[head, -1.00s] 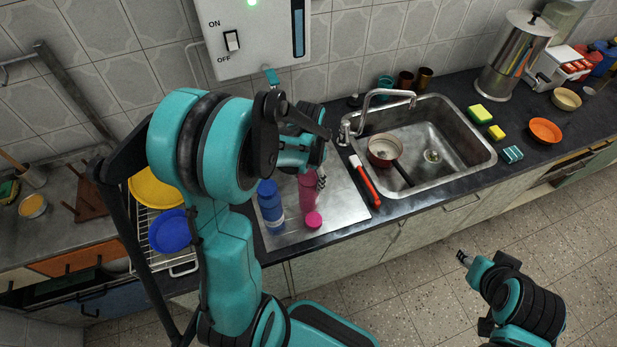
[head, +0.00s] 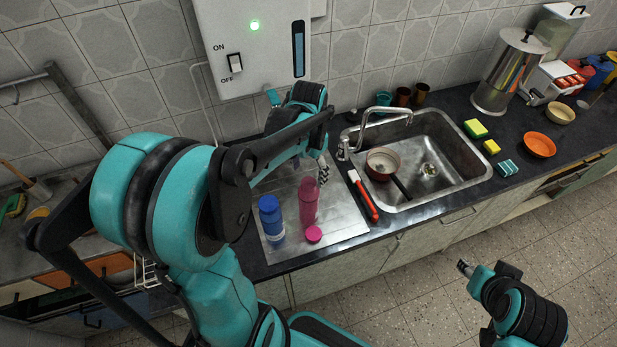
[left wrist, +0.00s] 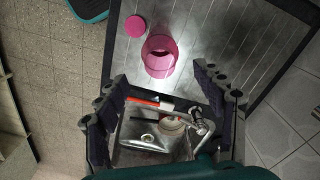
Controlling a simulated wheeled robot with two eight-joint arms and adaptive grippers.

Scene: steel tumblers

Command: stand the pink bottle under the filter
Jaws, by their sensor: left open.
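The pink bottle (head: 309,203) stands upright and uncapped on the ribbed steel drainboard, its pink cap (head: 314,234) lying just in front. The filter (head: 258,55) is a white wall box with an ON/OFF switch, a green light and a small teal tap (head: 273,97) underneath. My left gripper (head: 323,170) is open and empty just above and behind the bottle. In the left wrist view the pink bottle (left wrist: 160,55) shows its open mouth, beyond the spread fingers (left wrist: 160,90). My right gripper (head: 464,267) hangs over the floor, too small to read.
A blue bottle (head: 271,218) stands close to the left of the pink one. A red-handled tool (head: 364,195) lies between drainboard (head: 345,222) and sink (head: 478,160). The sink holds a small pan (head: 382,163). Sponges and an orange bowl (head: 539,145) are further right.

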